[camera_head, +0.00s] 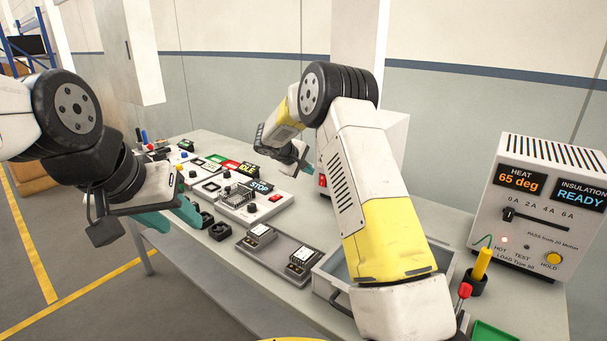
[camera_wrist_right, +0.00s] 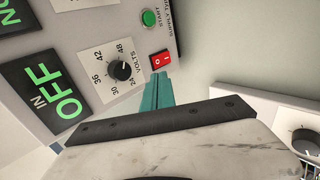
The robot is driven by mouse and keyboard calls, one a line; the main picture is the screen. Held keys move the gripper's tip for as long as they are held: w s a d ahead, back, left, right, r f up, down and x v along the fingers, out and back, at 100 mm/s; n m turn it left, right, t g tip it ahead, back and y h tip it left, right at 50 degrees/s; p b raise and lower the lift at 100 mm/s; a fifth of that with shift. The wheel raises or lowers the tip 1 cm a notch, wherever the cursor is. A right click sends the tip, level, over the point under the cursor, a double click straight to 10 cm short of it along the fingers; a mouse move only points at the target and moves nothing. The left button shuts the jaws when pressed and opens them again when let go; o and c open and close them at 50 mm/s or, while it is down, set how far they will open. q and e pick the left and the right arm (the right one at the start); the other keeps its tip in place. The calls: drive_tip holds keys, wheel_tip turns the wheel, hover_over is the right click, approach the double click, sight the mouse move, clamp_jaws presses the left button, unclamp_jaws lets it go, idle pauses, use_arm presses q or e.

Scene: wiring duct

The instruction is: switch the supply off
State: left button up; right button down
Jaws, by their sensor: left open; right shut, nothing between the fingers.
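The supply is a pale box (camera_head: 393,135), partly hidden behind my right arm in the head view. In the right wrist view its face shows a red rocker switch (camera_wrist_right: 160,61) marked O and I, a green START button (camera_wrist_right: 149,18), a black volts dial (camera_wrist_right: 121,70) and a display (camera_wrist_right: 50,93) reading IN OFF. The rocker also shows in the head view (camera_head: 322,181). My right gripper (camera_wrist_right: 158,80) is shut and empty, its teal tips right at the rocker's edge; I cannot tell whether they touch. My left gripper (camera_head: 168,214) is open and empty beside the table's left edge.
The table (camera_head: 222,270) holds several small panels, a STOP display (camera_head: 260,186), a grey duct plate (camera_head: 275,258) and a grey tray (camera_head: 325,283). A heat and insulation tester (camera_head: 545,205) stands at the right, with a yellow-handled probe (camera_head: 481,265) near it.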

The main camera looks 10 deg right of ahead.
drive_tip(key=s+a+r, duration=0.3)
drive_tip(key=r, duration=0.3)
drive_tip(key=shift+s+r, duration=0.15)
drive_tip(key=shift+r, duration=0.05)
drive_tip(key=s+d+r+m+g+y, duration=0.1)
drive_tip(key=s+d+r, duration=0.15)
drive_tip(key=s, duration=0.45)
drive_tip(key=s+d+r+m+y, duration=0.2)
drive_tip(key=s+r, duration=0.2)
drive_tip(key=s, duration=0.3)
drive_tip(key=s+d+r+m+g+y, duration=0.1)
drive_tip(key=s+d+r, duration=0.15)
drive_tip(key=s, duration=0.45)
drive_tip(key=s+a+m+y, duration=0.2)
drive_tip(key=s, duration=0.9)
drive_tip(key=s+a+m+t+y, duration=0.1)
drive_tip(key=s+a+m+y, duration=0.1)
drive_tip(key=s, duration=1)
drive_tip(key=shift+a+r+y, duration=0.15)
drive_tip(key=shift+y, duration=0.45)
